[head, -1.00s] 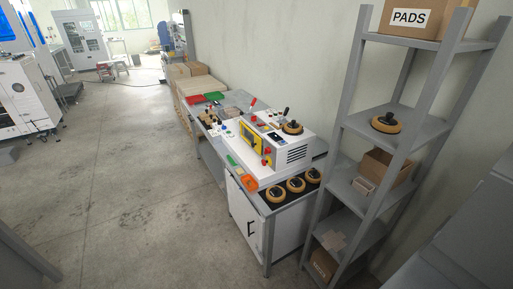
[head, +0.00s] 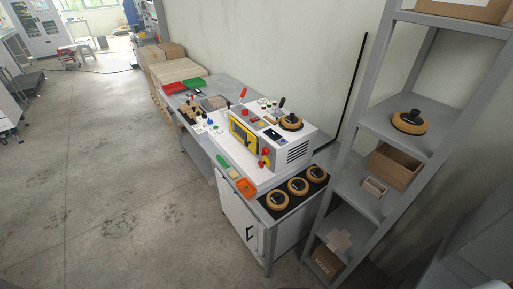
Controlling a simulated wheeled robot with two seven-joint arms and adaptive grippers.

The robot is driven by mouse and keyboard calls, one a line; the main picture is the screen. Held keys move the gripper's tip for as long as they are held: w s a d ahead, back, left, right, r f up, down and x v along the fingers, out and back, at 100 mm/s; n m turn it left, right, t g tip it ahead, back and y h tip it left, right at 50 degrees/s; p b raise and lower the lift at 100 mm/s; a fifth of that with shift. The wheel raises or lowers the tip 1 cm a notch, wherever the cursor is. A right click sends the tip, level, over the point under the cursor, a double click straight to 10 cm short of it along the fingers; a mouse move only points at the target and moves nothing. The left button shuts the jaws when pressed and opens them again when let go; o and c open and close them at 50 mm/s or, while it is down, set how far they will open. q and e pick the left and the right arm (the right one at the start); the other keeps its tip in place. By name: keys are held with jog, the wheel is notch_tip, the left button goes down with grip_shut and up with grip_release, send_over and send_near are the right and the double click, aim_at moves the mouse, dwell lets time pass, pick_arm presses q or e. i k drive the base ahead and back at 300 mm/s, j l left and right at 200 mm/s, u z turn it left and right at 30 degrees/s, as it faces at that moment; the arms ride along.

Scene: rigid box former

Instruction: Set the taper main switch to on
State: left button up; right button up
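A white machine (head: 296,155) with a yellow-framed front panel (head: 243,134) stands on the grey workbench along the wall. A red knob or handle (head: 265,153) sits low on the front face, near its right end. A red-tipped lever (head: 242,93) rises at its back left and a dark-tipped lever (head: 282,102) at its top. Which control is the taper main switch cannot be told at this size, nor its position. Neither of my grippers is in view.
A mat (head: 291,201) with several round tan pads lies at the bench's near end. An orange tray (head: 246,187) sits beside the machine. A grey shelf rack (head: 345,115) stands at the right. The floor (head: 110,190) left of the bench is clear.

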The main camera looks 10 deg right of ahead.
aim_at(265, 151)
jog(key=i+l, duration=0.6)
jog(key=i+l+u, duration=0.1)
jog(key=l, duration=0.3)
jog(key=i, duration=0.1)
